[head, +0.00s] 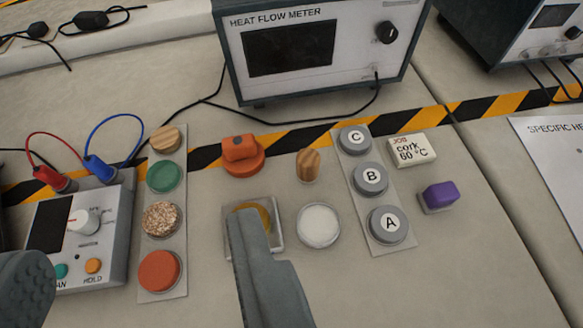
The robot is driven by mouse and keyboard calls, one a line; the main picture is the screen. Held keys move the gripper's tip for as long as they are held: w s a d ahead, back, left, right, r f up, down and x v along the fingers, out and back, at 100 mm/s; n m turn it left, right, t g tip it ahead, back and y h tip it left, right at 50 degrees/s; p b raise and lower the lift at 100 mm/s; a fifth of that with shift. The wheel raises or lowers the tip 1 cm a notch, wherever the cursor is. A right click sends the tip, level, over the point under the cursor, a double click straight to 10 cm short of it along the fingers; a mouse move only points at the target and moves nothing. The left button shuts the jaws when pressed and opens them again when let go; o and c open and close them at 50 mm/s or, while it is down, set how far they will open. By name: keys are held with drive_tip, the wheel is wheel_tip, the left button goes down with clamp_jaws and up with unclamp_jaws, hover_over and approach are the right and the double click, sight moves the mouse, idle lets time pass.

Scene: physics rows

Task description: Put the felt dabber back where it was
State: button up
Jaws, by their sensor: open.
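No label marks the felt dabber. A small wooden piece with a rounded top (308,165) stands upright near the middle and may be it; its underside is hidden. It stands behind a round white pad or dish (319,226). A square tray (275,237) with something amber in it is left of the white dish. My gripper (132,250) is open, with nothing seen between its fingers. Its right finger covers part of the square tray, and its left finger is at the lower left edge. The wooden piece is beyond the right finger, apart from it.
The heat flow meter (320,50) is behind; a control box (80,235) with cables is left. The front right bench is clear.

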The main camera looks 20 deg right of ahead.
drive_tip(key=s+a+r+n+t, duration=0.1)
drive_tip(key=s+a+t, duration=0.1)
drive_tip(key=s, duration=0.3)
drive_tip(key=s+a+r+n+t+y, duration=0.1)
drive_tip(key=s+r+n+t, duration=0.1)
drive_tip(key=s+t, duration=0.1)
drive_tip(key=shift+s+a+n, duration=0.3)
drive_tip(key=shift+s+a, duration=0.05)
drive_tip(key=shift+s, duration=0.5)
